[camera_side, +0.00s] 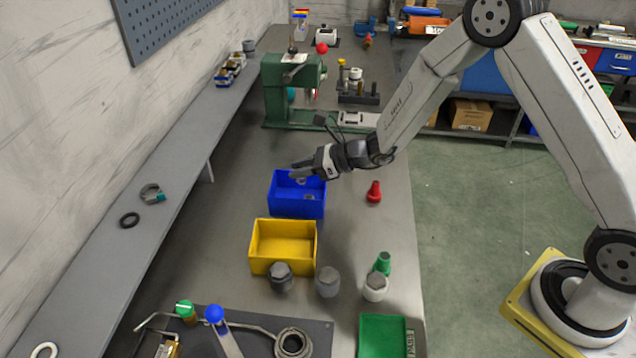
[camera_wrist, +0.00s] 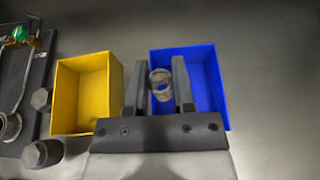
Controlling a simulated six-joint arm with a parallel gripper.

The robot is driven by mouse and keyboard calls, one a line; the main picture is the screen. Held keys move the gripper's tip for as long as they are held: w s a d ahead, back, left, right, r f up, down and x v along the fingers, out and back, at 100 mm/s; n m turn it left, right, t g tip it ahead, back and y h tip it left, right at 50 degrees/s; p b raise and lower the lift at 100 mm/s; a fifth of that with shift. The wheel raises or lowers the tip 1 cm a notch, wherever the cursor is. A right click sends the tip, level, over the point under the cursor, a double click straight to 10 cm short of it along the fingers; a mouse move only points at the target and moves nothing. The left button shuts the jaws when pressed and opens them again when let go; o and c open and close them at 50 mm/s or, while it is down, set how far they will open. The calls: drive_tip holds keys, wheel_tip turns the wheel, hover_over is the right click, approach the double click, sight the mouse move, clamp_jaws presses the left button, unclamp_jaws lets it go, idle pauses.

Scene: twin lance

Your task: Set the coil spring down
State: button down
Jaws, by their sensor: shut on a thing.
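My gripper (camera_side: 302,170) is over the blue bin (camera_side: 297,209), its fingers pointing left in the side view. In the wrist view my gripper (camera_wrist: 160,68) has its two fingers around a small grey coil spring (camera_wrist: 161,78), which is held between them above the blue bin (camera_wrist: 212,90). In the side view the coil spring (camera_side: 300,180) shows only as a small grey shape under the fingers. A small grey piece (camera_side: 309,197) shows inside the blue bin; its kind is unclear.
An empty yellow bin (camera_side: 284,242) stands in front of the blue bin. Grey hex-topped pieces (camera_side: 328,281) stand near it, and a red piece (camera_side: 374,191) is to the right. A green press (camera_side: 291,90) stands behind. Bare bench lies left of the bins.

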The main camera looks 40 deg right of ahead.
sight(273, 192)
drive_tip(key=shift+w+a+f, duration=0.2)
drive_tip(key=shift+w+f, duration=0.85)
drive_tip(key=shift+f, duration=0.25)
drive_tip(key=shift+w+a+f, duration=0.15)
drive_tip(key=shift+w+f, duration=0.85)
drive_tip(key=shift+f, duration=0.3)
drive_tip(key=shift+w+f, duration=0.3)
drive_tip(key=shift+f, duration=1.5)
drive_tip(key=shift+f, duration=0.15)
drive_tip(key=shift+c, duration=2.3)
unclamp_jaws()
